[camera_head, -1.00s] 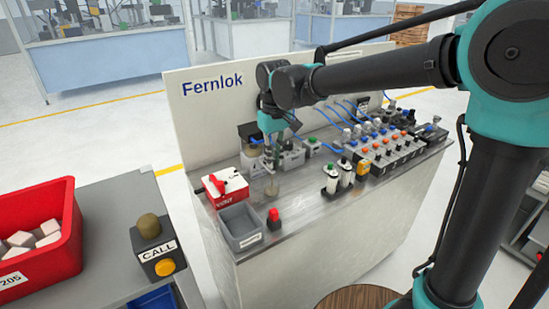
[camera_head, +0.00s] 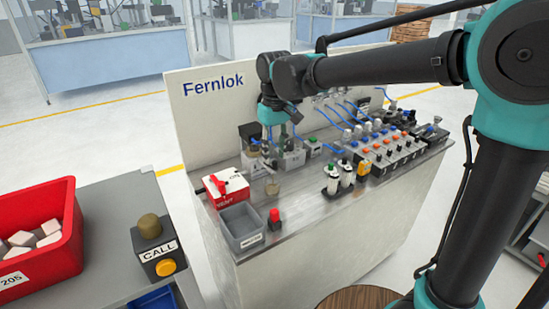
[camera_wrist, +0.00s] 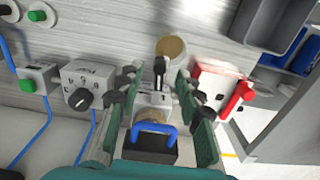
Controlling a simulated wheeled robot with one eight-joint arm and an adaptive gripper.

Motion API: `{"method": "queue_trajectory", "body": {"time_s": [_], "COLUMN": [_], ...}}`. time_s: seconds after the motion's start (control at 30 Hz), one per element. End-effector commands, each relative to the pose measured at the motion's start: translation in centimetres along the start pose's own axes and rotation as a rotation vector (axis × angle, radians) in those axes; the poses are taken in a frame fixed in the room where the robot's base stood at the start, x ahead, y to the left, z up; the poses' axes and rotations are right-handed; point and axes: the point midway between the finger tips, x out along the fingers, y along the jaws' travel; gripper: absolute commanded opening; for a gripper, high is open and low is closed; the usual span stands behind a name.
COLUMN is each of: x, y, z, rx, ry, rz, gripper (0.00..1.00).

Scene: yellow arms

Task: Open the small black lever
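The small black lever (camera_wrist: 159,66) stands up from a small grey-white block (camera_wrist: 153,103) in the wrist view. It lies between the two finger pads of my gripper (camera_wrist: 158,80), with a gap on each side. My gripper is open and does not visibly touch the lever. In the head view my gripper (camera_head: 269,158) hangs over the left part of the bench, and the lever is too small or hidden to make out there.
A red lever on a red-and-white box (camera_head: 225,188) stands close left of my gripper. A grey bin (camera_head: 240,227) and a red button (camera_head: 274,217) are in front. A dial box (camera_wrist: 86,86) and blue hoses lie to the left in the wrist view.

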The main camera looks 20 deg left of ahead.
Motion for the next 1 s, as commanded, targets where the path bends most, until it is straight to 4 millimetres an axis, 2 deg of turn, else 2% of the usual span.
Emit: {"method": "queue_trajectory", "body": {"time_s": [0.3, 0.5, 0.7, 1.0], "x": [-6.5, -9.0, -9.8, -9.8], "y": [0.0, 0.0, 0.0, 0.0], "z": [0.0, 0.0, 0.0, 0.0], "rx": [0.000, 0.000, 0.000, 0.000], "ry": [0.000, 0.000, 0.000, 0.000], "rz": [0.000, 0.000, 0.000, 0.000], "gripper": [0.36, 0.36, 0.36, 0.36]}}
